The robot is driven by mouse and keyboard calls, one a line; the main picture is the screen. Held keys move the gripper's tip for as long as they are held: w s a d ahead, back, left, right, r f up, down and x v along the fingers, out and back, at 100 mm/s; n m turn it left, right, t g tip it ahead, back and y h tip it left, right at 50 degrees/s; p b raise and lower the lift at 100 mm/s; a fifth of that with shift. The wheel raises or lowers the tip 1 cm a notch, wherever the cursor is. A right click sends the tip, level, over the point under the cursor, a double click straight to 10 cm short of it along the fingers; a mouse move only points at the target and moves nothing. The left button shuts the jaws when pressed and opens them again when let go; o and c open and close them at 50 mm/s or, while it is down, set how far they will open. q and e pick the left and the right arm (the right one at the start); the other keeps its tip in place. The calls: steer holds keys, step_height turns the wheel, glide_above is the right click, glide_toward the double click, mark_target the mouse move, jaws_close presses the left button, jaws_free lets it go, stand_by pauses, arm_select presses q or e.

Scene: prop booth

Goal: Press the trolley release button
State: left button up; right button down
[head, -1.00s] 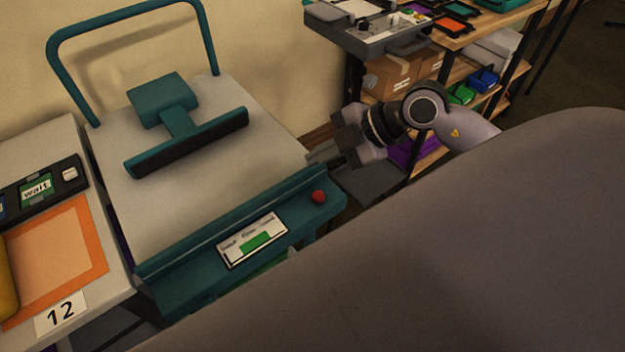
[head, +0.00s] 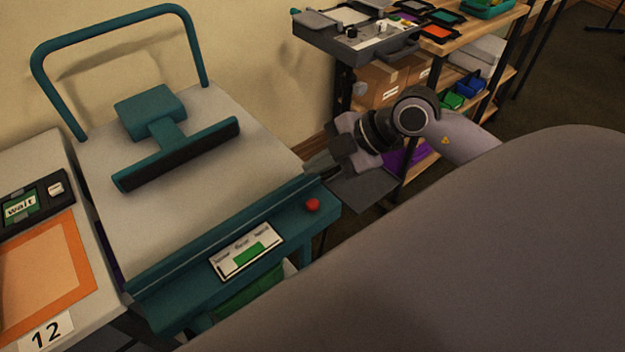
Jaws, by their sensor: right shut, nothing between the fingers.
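The trolley (head: 262,130) has a pale grey top, a teal frame and a teal push handle. A small round red button (head: 313,205) sits on its teal front rail, near the right end. A white label with a green patch (head: 247,251) is on the rail to the button's left. My right gripper (head: 328,174) is shut and empty, just above and right of the button in the picture, apart from it. The red button is in plain view. My left gripper is not in view.
A teal T-shaped piece (head: 180,150) lies on the trolley's top. A table with an orange-bordered mat (head: 85,270) and a "12" card (head: 47,332) stands at left. Shelves with a grey case (head: 362,44) and cardboard boxes (head: 380,82) stand behind my right arm.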

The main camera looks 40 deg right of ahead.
steer(key=b, duration=0.5)
glide_above(317, 204)
step_height(317, 204, down, 6)
steer(key=shift+f, duration=0.1)
steer(key=shift+f+b, duration=0.3)
steer(key=shift+f, duration=0.2)
stand_by(1.2)
steer(key=shift+f, duration=0.4)
steer(key=shift+f, duration=0.5)
stand_by(0.8)
steer(key=shift+r+p, duration=0.9)
steer(key=shift+p, duration=0.1)
